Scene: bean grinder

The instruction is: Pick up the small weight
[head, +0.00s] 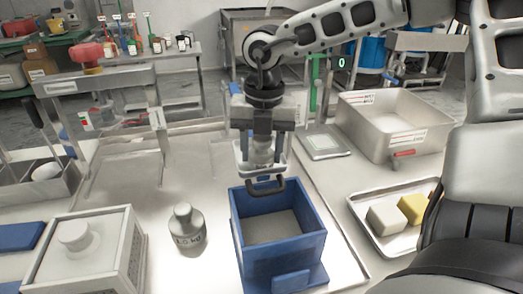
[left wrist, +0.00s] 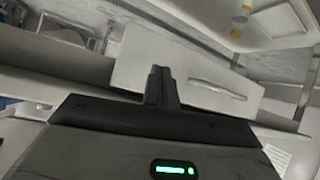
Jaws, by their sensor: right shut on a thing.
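My right gripper (head: 262,148) points down behind the back edge of the blue box. It is shut on a small grey metal piece (head: 263,156), which looks like the small weight; the fingers partly hide it. A larger grey weight (head: 187,231) with a knob top and a kg marking stands upright on the bench, left of the blue box. My left gripper (left wrist: 162,86) shows only in the left wrist view, its fingers together with nothing visible between them.
The open blue box (head: 293,258) stands below and in front of my right gripper. A lidded pale box (head: 97,254) is at front left. A flat scale (head: 326,143), a large bin (head: 390,145) and a tray (head: 372,243) with blocks lie right.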

